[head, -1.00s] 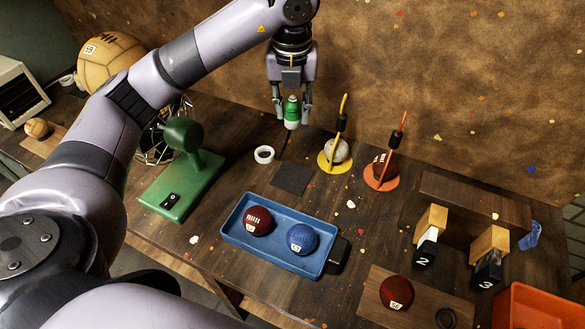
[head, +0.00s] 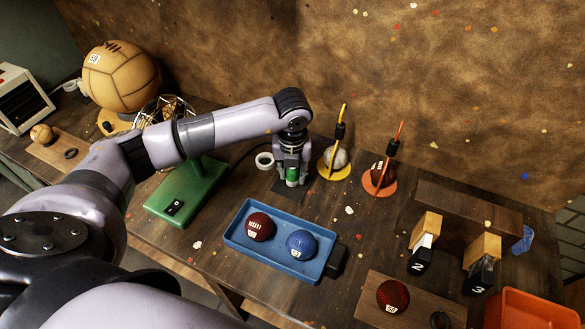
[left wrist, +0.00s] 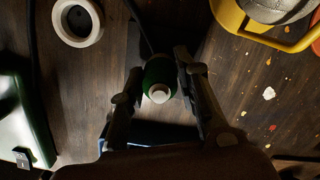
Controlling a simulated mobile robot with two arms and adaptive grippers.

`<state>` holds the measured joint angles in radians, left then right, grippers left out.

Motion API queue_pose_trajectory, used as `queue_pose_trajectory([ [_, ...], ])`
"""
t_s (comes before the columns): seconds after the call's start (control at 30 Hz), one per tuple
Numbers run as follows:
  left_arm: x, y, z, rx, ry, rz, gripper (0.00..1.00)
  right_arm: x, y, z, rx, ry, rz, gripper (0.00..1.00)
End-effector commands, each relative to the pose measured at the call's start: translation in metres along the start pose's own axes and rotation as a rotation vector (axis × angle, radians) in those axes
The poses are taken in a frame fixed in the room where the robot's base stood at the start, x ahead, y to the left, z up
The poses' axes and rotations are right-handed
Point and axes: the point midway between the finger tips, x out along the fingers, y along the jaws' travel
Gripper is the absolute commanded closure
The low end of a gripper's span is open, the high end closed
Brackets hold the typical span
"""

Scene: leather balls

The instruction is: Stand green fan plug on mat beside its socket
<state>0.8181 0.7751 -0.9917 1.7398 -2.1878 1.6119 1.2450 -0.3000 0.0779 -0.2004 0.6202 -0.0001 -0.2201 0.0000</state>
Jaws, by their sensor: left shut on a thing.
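The green fan plug (head: 292,173), green with a white end, is held upright between the fingers of my left gripper (head: 292,180). In the left wrist view the plug (left wrist: 160,78) sits between both fingers, its white tip facing the camera. The plug is low over the small dark square mat (head: 277,187); I cannot tell whether it touches it. The white ring-shaped socket (head: 265,160) lies on the table just left of the mat, and also shows in the left wrist view (left wrist: 78,42). My right gripper is not in view.
The green fan base (head: 190,195) stands to the left. A blue tray (head: 236,238) with a maroon and a blue ball is in front. Yellow (head: 325,172) and orange (head: 370,188) stands holding balls are to the right. A dark cord runs behind the socket.

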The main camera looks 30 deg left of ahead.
Motion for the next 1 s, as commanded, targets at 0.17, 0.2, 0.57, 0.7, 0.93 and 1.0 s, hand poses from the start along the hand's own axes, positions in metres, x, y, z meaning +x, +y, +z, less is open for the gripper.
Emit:
queue_pose_trajectory([
  [0.17,0.0009,-0.0003,0.0003,0.0,-0.001,-0.001,0.95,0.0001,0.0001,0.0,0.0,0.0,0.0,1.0],
  [0.2,0.0008,-0.0002,0.0003,0.0,-0.001,-0.001,0.95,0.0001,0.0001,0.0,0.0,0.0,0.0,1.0],
  [0.57,0.0034,0.0,-0.0001,0.0,-0.001,-0.001,0.57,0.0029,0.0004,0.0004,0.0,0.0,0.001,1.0],
  [0.7,0.0034,0.0001,-0.0001,-0.001,-0.001,-0.001,0.5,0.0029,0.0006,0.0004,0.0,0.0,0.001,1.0],
  [0.93,0.003,0.0001,0.0,-0.001,-0.001,-0.001,0.5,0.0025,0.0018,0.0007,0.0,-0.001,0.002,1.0],
  [1.0,0.0004,0.0001,0.0003,-0.001,-0.001,-0.001,0.5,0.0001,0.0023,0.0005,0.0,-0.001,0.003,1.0],
])
